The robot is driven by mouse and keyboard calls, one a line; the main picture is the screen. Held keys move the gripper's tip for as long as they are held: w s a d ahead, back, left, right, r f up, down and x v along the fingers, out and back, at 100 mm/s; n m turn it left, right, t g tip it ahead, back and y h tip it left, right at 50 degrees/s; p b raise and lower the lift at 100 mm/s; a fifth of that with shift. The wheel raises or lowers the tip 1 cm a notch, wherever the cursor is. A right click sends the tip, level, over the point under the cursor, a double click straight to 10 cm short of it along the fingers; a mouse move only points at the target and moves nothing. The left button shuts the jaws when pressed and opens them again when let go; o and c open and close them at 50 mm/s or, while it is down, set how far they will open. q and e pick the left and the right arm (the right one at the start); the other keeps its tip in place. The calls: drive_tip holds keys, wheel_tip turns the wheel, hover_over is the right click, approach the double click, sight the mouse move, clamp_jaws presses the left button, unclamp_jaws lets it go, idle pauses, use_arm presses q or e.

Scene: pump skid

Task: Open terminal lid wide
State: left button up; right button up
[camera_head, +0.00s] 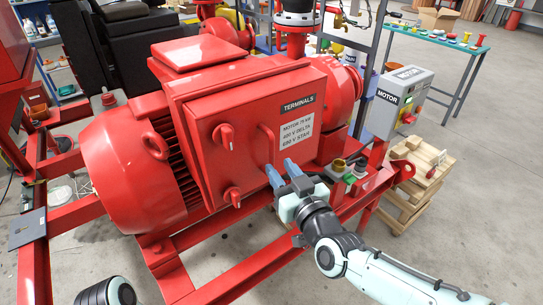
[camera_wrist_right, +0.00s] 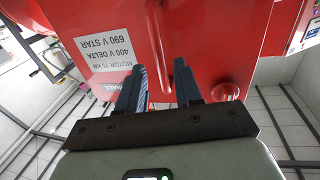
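The red terminal lid (camera_head: 240,125) is the front of the box on the motor's side. It carries a TERMINALS label, a white motor plate and two red knobs (camera_head: 223,134), (camera_head: 232,196). It looks closed against the box; a small gap cannot be ruled out. A red bar handle (camera_head: 266,143) stands on its right half. My right gripper (camera_head: 281,170) has its two blue-grey fingers apart at the handle's lower end. In the right wrist view, the gripper (camera_wrist_right: 160,75) points at the red lid, its fingers spread; a firm hold on the handle does not show. My left gripper is not in view.
A grey motor switch box (camera_head: 399,100) stands right of the lid. Small fittings (camera_head: 340,168) sit on the red frame by my right wrist. A wooden pallet stack (camera_head: 420,170) and a teal-topped table (camera_head: 440,38) are further right. Floor at the front right is free.

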sight(273, 160)
drive_tip(key=x, duration=0.5)
drive_tip(key=shift+w+a, duration=0.15)
drive_tip(key=shift+w, duration=0.1)
clamp_jaws()
